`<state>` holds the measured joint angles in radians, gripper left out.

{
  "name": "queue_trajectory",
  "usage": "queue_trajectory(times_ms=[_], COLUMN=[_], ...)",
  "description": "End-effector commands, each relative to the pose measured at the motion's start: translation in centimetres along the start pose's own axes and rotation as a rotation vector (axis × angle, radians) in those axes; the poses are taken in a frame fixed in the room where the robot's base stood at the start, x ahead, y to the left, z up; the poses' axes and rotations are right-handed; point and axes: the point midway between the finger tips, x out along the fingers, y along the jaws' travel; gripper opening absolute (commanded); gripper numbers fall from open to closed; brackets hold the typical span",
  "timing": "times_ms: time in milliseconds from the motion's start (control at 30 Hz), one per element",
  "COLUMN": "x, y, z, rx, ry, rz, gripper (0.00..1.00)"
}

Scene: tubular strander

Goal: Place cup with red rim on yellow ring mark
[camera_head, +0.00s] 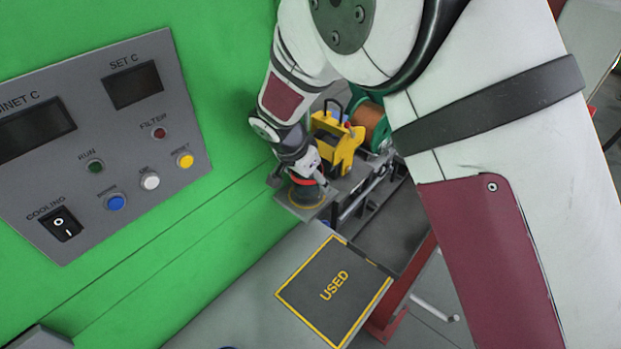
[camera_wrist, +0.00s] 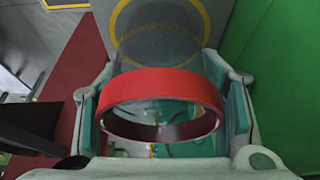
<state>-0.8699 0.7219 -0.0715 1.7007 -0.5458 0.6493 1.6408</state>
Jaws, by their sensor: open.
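The cup with the red rim (camera_wrist: 160,88) stands between the two fingers of my gripper (camera_wrist: 162,78) in the wrist view, with its rim toward the camera and its dark, see-through body beyond. In the head view, the cup's red rim (camera_head: 304,182) shows just under my gripper (camera_head: 303,170). My gripper is open, with one finger on either side of the cup. The yellow ring mark (camera_wrist: 207,18) curves around the cup's base in the wrist view. It also shows around the cup in the head view (camera_head: 307,206). The cup looks upright, standing within the ring.
A yellow device with a dark handle (camera_head: 334,140) and a copper-coloured spool (camera_head: 371,125) stand behind my gripper. The green cabinet wall (camera_head: 232,100) is close on the left. A dark square marked USED (camera_head: 312,300) lies empty in front.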

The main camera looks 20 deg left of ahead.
Motion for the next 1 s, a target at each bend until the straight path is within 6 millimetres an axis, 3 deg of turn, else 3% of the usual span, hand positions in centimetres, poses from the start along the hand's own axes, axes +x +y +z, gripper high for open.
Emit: queue_trajectory(times_ms=[167, 500, 700, 1000], x=[-1.5, -8.3, -11.2, -12.3], y=[-0.1, -0.1, -0.1, 0.0], z=[-0.2, -0.1, -0.1, -0.1], rx=[0.000, 0.000, 0.000, 0.000], ry=[0.002, 0.001, 0.001, 0.000], rz=[-0.003, -0.004, -0.003, -0.001], gripper=[0.61, 0.61, 0.61, 0.61])
